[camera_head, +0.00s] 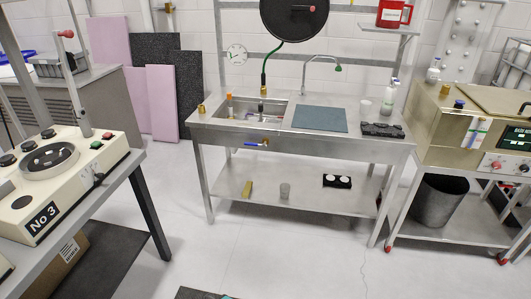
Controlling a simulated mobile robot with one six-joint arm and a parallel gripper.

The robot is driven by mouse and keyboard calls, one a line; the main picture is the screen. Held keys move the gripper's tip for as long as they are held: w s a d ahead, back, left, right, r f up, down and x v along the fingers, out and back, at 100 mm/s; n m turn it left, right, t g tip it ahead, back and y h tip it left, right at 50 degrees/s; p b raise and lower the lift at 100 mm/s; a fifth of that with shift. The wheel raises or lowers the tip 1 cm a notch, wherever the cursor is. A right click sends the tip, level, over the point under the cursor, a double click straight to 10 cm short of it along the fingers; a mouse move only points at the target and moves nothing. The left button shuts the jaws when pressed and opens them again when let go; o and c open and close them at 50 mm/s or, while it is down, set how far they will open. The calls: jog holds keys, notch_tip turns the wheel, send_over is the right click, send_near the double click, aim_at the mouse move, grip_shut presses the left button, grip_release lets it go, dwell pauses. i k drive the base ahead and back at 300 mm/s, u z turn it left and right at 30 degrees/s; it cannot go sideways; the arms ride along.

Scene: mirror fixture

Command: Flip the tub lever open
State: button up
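A steel tub (270,115) is set into the left part of a wash bench in the middle of the view. A brass valve (264,142) with a blue lever (251,145) is on the bench's front edge, below the tub. The blue lever lies about level and points left from the valve. It is small here, so I cannot tell whether the valve is open or shut. Some small items, one with an orange top (229,97), stand in the tub. My gripper is not in view.
A polishing machine marked No 3 (55,165) stands on a bench at the left. A gold-coloured cabinet (455,125) is at the right, with a grey bin (440,200) below. The floor (290,255) before the wash bench is mostly clear.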

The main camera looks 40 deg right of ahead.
aim_at(254, 144)
jog(key=k, duration=0.75)
jog(key=z, duration=0.5)
jog(key=i, duration=0.55)
jog(key=z, duration=0.65)
jog(key=i, duration=1.95)
jog(key=u, duration=0.35)
